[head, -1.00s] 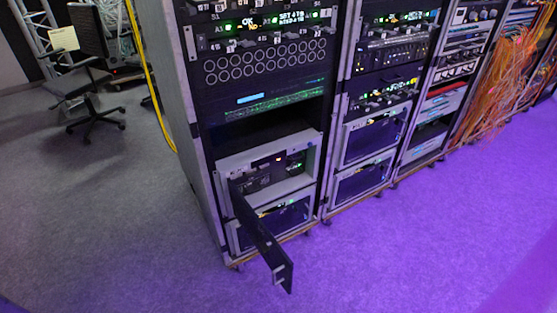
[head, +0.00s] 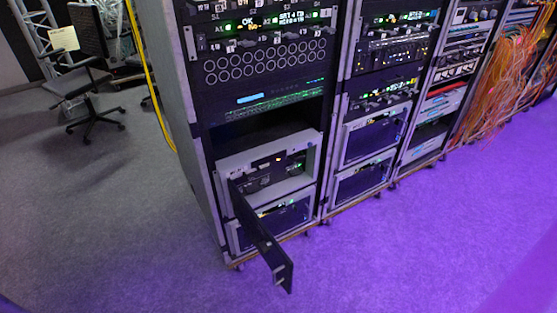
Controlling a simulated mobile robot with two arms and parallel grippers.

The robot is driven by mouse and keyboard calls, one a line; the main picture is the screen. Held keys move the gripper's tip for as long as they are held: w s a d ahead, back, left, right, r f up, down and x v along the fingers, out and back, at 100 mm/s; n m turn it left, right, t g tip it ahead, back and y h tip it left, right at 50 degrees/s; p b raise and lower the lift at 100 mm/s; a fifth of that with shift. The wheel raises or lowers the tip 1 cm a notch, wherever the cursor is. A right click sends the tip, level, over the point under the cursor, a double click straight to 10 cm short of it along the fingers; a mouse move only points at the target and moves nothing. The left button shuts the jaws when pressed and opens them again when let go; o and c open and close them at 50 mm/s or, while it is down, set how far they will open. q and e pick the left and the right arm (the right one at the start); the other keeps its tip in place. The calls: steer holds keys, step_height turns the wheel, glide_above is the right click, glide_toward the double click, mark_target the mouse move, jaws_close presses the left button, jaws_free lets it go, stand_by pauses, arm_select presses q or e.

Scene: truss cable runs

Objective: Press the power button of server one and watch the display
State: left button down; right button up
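In the head view, a server unit (head: 232,164) with a light grey frame sits low in the nearest rack. Its dark front door (head: 262,238) hangs open towards me. Inside are a dark front panel, a small lit orange display (head: 280,159) and a green light at its right. A power button is too small to make out. A second grey-framed unit (head: 285,216) sits just below, partly hidden by the open door. I cannot tell from any label which unit is server one. Neither of my grippers is in view.
The nearest rack (head: 196,120) stands on a base with castors. More racks (head: 365,140) run to the right, ending in orange cables (head: 485,90). An office chair (head: 90,85) and a yellow cable (head: 150,80) are at the left. The floor (head: 400,250) in front is clear.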

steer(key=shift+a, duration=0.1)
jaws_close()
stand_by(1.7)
